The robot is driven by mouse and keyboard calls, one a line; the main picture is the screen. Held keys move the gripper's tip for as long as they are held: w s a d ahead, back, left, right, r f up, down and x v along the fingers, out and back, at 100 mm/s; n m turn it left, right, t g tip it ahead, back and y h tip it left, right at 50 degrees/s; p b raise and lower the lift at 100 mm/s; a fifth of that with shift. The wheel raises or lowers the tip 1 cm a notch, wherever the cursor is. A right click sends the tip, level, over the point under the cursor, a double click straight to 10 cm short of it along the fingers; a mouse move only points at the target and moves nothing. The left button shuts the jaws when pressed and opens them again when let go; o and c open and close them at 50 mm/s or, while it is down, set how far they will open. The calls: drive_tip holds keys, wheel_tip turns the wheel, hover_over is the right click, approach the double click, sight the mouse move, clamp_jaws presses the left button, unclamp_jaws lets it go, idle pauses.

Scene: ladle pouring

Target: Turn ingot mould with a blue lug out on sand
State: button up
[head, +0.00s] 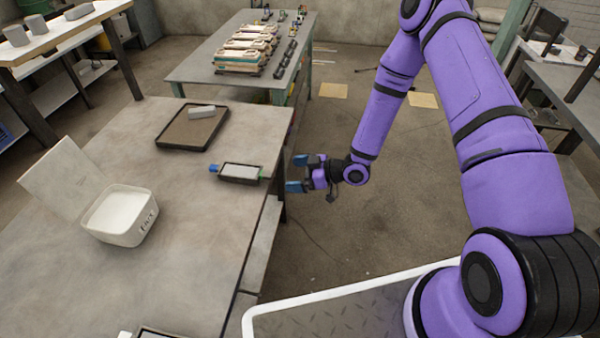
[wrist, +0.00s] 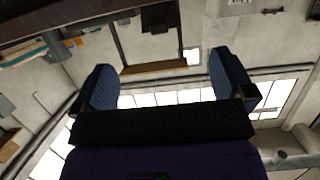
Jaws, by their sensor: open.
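The ingot mould (head: 240,173) is a small dark-rimmed block with a grey filling, lying flat near the table's right edge in the head view.
A white box (head: 121,216) with its lid raised stands on the left of the table (head: 180,270). Another dark-rimmed piece (head: 152,333) is cut off at the bottom edge. A back table (head: 200,70) holds stacked bars. The table between box and mould is clear.

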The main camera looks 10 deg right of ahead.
sight(272, 174)
drive_tip(key=shift+x, duration=4.95)
drive_tip(key=c, duration=1.3)
drive_tip(key=shift+r, duration=0.1)
drive_tip(key=shift+r, duration=3.45)
